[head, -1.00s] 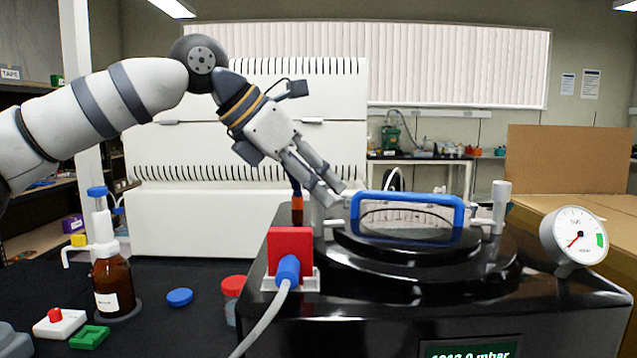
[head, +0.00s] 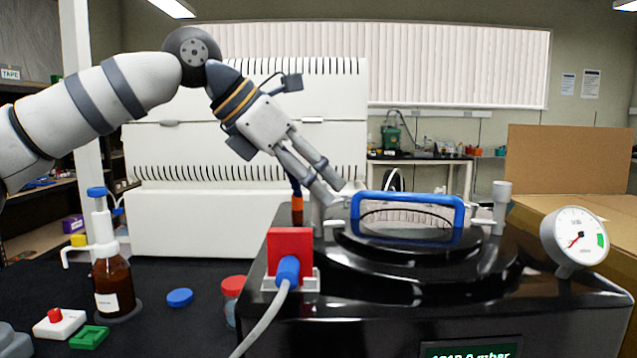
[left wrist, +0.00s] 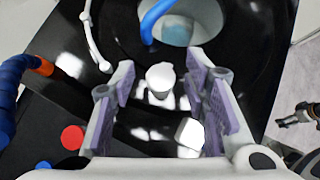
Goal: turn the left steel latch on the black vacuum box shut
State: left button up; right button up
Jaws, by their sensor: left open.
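The black vacuum box (head: 420,315) stands at the right, with a round black lid and a blue handle (head: 408,199). The left steel latch (head: 318,214) is a short upright post at the left of the lid, partly hidden by my fingers. My left gripper (head: 331,190) reaches down to it from the upper left. In the left wrist view, the latch's pale round top (left wrist: 160,77) lies between the two spread fingers of my left gripper (left wrist: 160,82), with gaps on both sides.
The right latch (head: 501,205) stands beyond the handle. A red block with a blue cable plug (head: 289,269) sits at the box's front left. A dial gauge (head: 578,237) is at the right. An amber bottle (head: 112,282) and a red-capped jar (head: 233,290) stand left.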

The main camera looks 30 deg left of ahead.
pick_arm(q)
jog(key=v, duration=1.1)
